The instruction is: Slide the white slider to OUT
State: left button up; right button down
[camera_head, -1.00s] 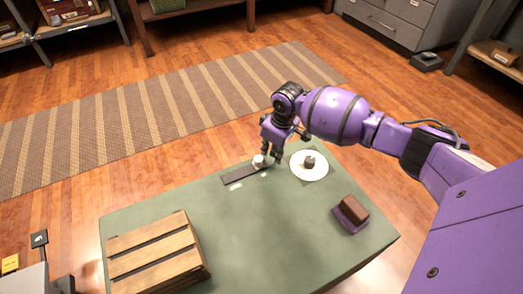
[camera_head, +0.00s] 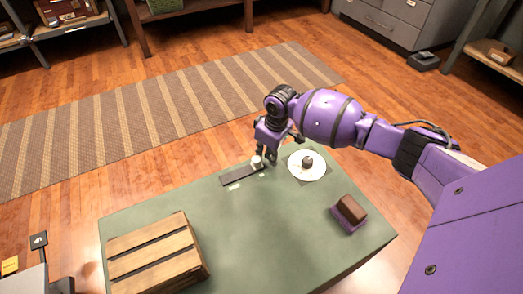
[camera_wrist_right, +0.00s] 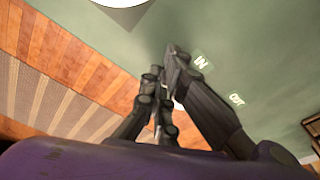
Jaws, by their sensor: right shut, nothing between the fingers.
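The white slider (camera_head: 256,162) stands near the right end of a dark flat track (camera_head: 237,176) at the far edge of the green table. My right gripper (camera_head: 265,161) is shut and empty, fingers pointing down close against the slider's right side; I cannot tell if they touch. In the right wrist view the shut fingers (camera_wrist_right: 172,52) hide the slider and most of the track. The IN label (camera_wrist_right: 201,62) and the OUT label (camera_wrist_right: 236,99) lie beside them. In the head view the OUT label (camera_head: 234,187) is toward the track's left end. My left gripper is out of view.
A white round plate (camera_head: 307,166) with a small dark object stands right of the gripper. A brown block on a purple base (camera_head: 348,213) is at the right edge. A slatted wooden crate (camera_head: 155,256) fills the front left. The table's middle is clear.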

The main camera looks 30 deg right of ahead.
jog(key=shift+w+a+r+p, duration=0.15)
jog(key=shift+a+p, duration=0.65)
jog(key=shift+a, duration=1.55)
jog(key=shift+w+a+p, duration=0.2)
jog(key=shift+a+p, duration=0.55)
jog(key=shift+a, duration=1.55)
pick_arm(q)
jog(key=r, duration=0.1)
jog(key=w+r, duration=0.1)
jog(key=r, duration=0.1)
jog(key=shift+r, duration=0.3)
pick_arm(e)
jog(key=shift+d, duration=0.25)
jog(key=shift+s+d+p, duration=0.1)
jog(key=shift+d+p, duration=0.2)
jog(key=shift+d, duration=0.6)
notch_tip(320, 180, up, 5)
jog(key=p, duration=0.3)
jog(key=shift+p, duration=0.4)
pick_arm(q)
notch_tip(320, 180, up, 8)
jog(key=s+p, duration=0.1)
jog(key=p, duration=0.2)
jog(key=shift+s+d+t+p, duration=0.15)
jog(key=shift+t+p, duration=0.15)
jog(key=shift+p, duration=0.1)
pick_arm(e)
notch_tip(320, 180, up, 4)
jog(key=shift+f, duration=0.1)
